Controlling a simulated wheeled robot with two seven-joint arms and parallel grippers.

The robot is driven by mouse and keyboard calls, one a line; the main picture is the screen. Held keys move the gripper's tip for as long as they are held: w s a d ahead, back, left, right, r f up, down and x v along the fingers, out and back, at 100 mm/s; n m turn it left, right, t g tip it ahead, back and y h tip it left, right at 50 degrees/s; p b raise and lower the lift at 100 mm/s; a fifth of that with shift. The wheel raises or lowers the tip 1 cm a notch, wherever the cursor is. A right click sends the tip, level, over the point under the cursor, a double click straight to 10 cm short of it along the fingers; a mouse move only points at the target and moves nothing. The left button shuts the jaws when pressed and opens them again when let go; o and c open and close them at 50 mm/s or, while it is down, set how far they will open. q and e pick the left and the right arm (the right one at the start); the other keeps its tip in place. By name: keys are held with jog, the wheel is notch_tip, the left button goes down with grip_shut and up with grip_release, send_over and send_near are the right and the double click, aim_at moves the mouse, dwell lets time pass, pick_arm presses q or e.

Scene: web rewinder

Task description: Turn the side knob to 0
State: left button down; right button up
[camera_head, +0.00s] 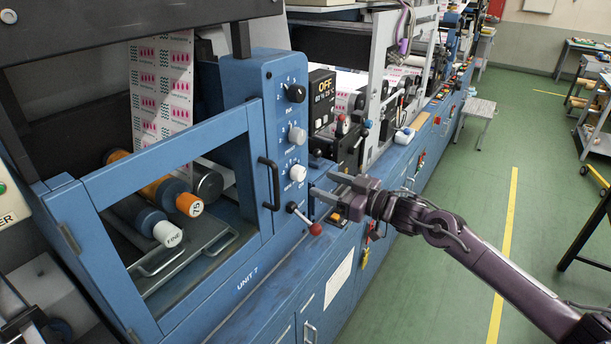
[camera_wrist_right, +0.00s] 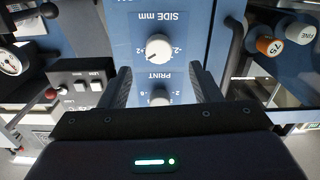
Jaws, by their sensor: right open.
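The side knob (camera_wrist_right: 158,47) is a pale round knob on a blue panel, beside the label "SIDE mm" in the right wrist view. In the head view it is the lowest knob (camera_head: 298,172) of the column. Its scale shows small numbers, but its exact setting is too small to read. My right gripper (camera_head: 322,189) is open and empty, just right of the knob in the head view. In the wrist view its two fingers (camera_wrist_right: 163,88) stand apart, with the print knob (camera_wrist_right: 160,97) partly visible between them. I see no contact with the side knob. My left gripper is not in view.
A black handle (camera_head: 269,184) is left of the knob. A red-ball lever (camera_head: 315,229) sticks out below it. A black knob (camera_head: 295,93) tops the column. The black "OFF" panel (camera_head: 322,88) stands to the right. The green floor at right is mostly clear.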

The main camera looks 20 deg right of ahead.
aim_at(302, 175)
jog(key=p+x, duration=0.1)
jog(key=x, duration=0.5)
jog(key=shift+w+r+p, duration=0.1)
jog(key=shift+p, duration=0.3)
jog(key=shift+w+a, duration=0.25)
jog(key=shift+w, duration=0.15)
jog(key=c, duration=1)
